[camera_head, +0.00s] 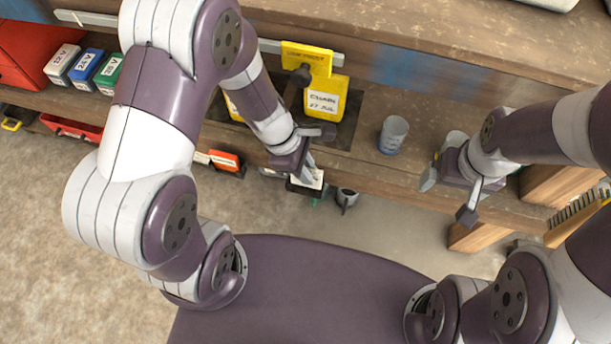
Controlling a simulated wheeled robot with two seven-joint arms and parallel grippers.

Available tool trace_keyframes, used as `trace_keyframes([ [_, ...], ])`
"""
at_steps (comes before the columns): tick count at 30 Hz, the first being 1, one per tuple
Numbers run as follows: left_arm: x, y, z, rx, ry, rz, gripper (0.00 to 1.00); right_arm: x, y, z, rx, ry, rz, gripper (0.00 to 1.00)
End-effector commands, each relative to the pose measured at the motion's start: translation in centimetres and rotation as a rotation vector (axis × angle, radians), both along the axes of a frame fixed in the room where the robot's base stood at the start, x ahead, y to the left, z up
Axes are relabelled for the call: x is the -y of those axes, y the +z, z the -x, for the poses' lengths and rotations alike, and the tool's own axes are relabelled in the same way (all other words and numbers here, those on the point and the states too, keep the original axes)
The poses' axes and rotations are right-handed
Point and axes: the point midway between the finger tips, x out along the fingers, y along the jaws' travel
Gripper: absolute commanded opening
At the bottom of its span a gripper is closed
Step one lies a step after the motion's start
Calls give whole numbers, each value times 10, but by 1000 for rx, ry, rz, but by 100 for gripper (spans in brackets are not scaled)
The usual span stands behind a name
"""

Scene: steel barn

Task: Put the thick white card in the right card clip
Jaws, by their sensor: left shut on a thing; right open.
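My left gripper (314,160) is at the bench's front edge, just in front of the yellow tagged item. It is shut on a small white card (314,181), which shows just below its fingers, mostly hidden by them. A dark holder shows around or behind the card; I cannot tell whether they touch. Small holders hang along the front edge, one with an orange part (225,160); which is the right card clip is unclear. My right gripper (447,198) is open and empty, over the bench front to the right.
A yellow item with a white label (324,101) stands on the bench. A clear cup (393,134) stands right of it, with another partly behind my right gripper. Boxes marked in volts (85,66) are at the left. A dark cup-like thing (346,198) hangs at the front edge.

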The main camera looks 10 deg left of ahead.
Motion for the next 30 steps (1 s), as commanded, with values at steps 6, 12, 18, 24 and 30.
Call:
trace_keyframes([
  [6,-6,-18,-12,0,-1,1,0,0,-12,0,1,0,0,90],
  [12,-5,-51,-11,0,-1,0,0,0,-37,0,0,0,0,90],
  [18,-5,-47,-11,0,-1,0,0,0,-33,0,1,0,0,90],
  [24,-5,-50,-11,0,-1,0,29,0,-35,0,1,0,0,90],
  [30,-5,-50,-11,0,-1,0,29,0,-35,0,1,0,0,90],
])
